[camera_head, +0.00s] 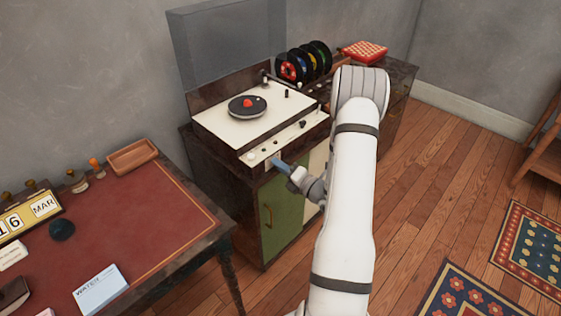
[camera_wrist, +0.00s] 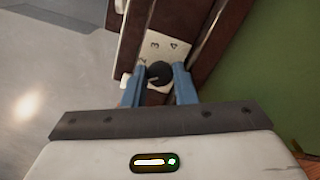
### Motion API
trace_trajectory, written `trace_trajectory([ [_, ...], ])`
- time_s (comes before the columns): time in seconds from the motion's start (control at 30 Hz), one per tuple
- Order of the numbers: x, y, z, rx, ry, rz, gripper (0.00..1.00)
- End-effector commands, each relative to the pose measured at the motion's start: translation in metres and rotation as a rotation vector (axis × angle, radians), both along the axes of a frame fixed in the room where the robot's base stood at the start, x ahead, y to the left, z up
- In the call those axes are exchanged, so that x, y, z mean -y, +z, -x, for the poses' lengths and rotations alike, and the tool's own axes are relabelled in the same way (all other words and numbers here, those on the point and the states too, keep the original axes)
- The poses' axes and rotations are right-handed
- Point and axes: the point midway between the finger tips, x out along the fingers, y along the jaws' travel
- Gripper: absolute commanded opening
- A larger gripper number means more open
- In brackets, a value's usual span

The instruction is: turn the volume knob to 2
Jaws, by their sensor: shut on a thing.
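The record player (camera_head: 228,122) stands on a cabinet, with a cream control strip (camera_head: 289,138) along its front. My gripper (camera_head: 278,163) reaches the left part of that strip; its blue fingers hide the knob there in the head view. In the wrist view, my gripper (camera_wrist: 158,84) has one blue finger on each side of a round black knob (camera_wrist: 159,70) and is shut on it. The cream dial plate (camera_wrist: 161,48) behind it shows a 3 and a 4, with another mark partly hidden at the left. I cannot tell which number the knob points to.
A black record with a red centre (camera_head: 248,105) lies on the player, under a raised lid. A record rack (camera_head: 303,62) and a red checkered box (camera_head: 364,51) stand behind. A red-topped desk (camera_head: 125,222) is at the left; wooden floor (camera_head: 430,180) is open at the right.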

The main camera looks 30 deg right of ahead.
Motion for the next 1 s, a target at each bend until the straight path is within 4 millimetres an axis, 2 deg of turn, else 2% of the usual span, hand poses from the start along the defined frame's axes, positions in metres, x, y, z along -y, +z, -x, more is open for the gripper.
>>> trace_trajectory([
  [0.5, 0.0001, 0.002, 0.0003, -0.149, 0.0, -0.409, 0.02],
  [1.0, 0.0003, -0.0002, 0.0001, -0.205, -0.001, -0.564, 0.02],
])
